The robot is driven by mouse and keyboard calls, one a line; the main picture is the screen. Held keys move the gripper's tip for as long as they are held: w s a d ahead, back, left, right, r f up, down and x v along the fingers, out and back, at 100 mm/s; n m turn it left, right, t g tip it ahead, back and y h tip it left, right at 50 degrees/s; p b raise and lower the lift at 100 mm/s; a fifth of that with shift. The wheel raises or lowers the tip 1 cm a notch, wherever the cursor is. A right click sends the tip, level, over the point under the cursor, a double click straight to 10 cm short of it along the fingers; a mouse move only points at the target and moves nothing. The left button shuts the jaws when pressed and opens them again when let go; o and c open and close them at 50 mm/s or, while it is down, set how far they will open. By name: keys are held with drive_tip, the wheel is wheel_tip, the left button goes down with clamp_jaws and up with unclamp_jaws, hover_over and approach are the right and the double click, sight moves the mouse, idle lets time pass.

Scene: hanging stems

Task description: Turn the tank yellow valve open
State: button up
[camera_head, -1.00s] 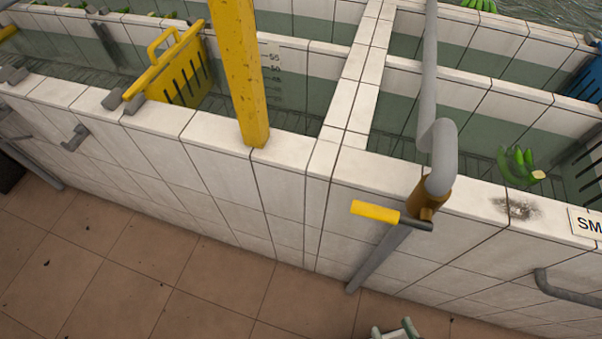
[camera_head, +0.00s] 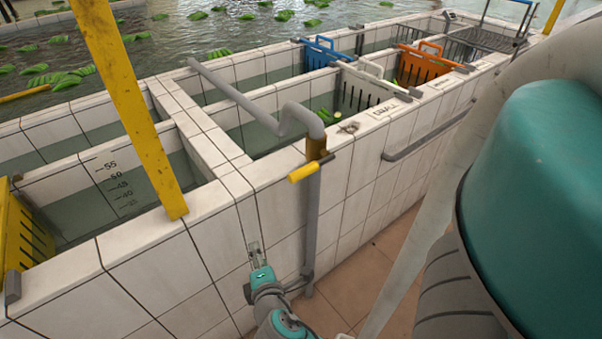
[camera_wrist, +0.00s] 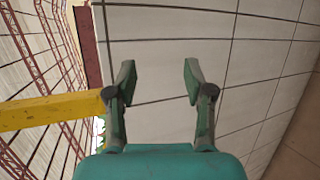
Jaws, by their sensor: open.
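The yellow valve handle (camera_head: 305,172) sticks out from a brass valve body (camera_head: 317,148) on a grey pipe (camera_head: 303,112) at the tank's front wall. The pipe bends over the rim and a grey length runs down the outside. My gripper (camera_head: 254,247) is below and to the left of the handle, in front of the tiled wall, apart from the valve. In the wrist view my gripper (camera_wrist: 156,84) is open, with nothing between its fingers. The valve is not clearly seen in the wrist view.
A yellow post (camera_head: 130,110) stands on the tank wall to the left. A grey rail (camera_head: 425,138) runs along the wall to the right. Blue (camera_head: 322,52), white (camera_head: 368,92) and orange (camera_head: 420,66) crates sit in the tanks. Green bananas float behind.

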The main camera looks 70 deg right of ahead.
drive_tip(key=w+d+r+m+g+h, duration=0.1)
drive_tip(key=d+r+m+g+h, duration=0.1)
drive_tip(key=d+r+g+h, duration=0.45)
drive_tip(key=m+g+y, duration=0.2)
drive_tip(key=m+g, duration=0.2)
drive_tip(key=g, duration=0.1)
approach(302, 173)
drive_tip(key=x, duration=0.7)
drive_tip(key=f+x, duration=0.1)
drive_tip(key=x, duration=0.3)
drive_tip(key=shift+w, duration=0.35)
clamp_jaws()
